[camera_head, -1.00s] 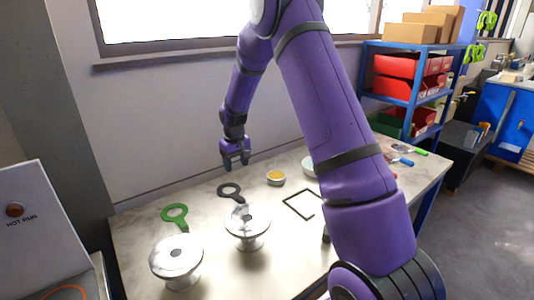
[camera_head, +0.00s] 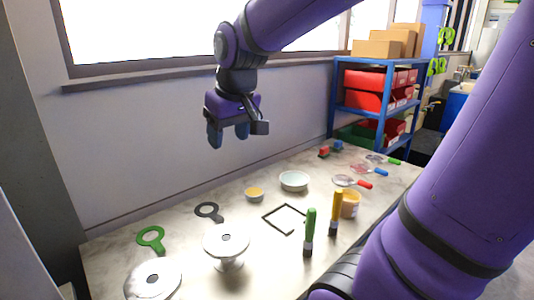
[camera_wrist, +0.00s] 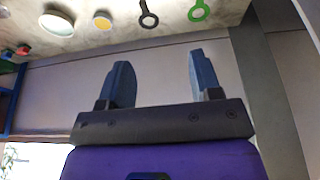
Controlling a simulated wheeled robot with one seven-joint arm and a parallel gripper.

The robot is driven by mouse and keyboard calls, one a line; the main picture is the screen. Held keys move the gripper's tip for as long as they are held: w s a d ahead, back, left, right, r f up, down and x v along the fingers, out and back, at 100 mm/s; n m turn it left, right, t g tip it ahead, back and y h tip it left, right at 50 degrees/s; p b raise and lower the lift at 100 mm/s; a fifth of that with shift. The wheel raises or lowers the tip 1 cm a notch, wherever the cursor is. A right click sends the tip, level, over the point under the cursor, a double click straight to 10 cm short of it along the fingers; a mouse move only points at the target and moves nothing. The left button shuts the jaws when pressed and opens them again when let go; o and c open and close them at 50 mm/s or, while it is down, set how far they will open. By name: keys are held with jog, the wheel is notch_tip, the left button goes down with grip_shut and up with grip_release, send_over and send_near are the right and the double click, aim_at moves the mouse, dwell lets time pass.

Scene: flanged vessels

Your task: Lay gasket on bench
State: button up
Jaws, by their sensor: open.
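A black ring gasket with a tab (camera_head: 209,211) lies flat on the bench (camera_head: 125,246) behind the middle flanged vessel. A green ring gasket with a tab (camera_head: 151,239) lies on the bench further left. Both also show at the top of the wrist view, the black one (camera_wrist: 148,19) and the green one (camera_wrist: 199,11). My gripper (camera_head: 229,139) is open and empty, high above the back of the bench, well apart from both gaskets. Its two blue fingers (camera_wrist: 160,82) stand wide apart in the wrist view. Two silver flanged vessels (camera_head: 226,240) stand at the front left.
A yellow-filled dish (camera_head: 254,195), a pale bowl (camera_head: 294,181) and a black square outline (camera_head: 285,219) are mid-bench. Green (camera_head: 309,231) and yellow-handled (camera_head: 335,212) brushes stand upright beside an orange jar (camera_head: 350,204). A wall stands behind; a blue shelf (camera_head: 340,100) is right.

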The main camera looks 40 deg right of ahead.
jog(key=s+a+t, duration=0.1)
jog(key=s, duration=1.2)
jog(key=shift+s+a+r, duration=0.25)
jog(key=shift+s+a, duration=0.05)
jog(key=shift+a, duration=0.1)
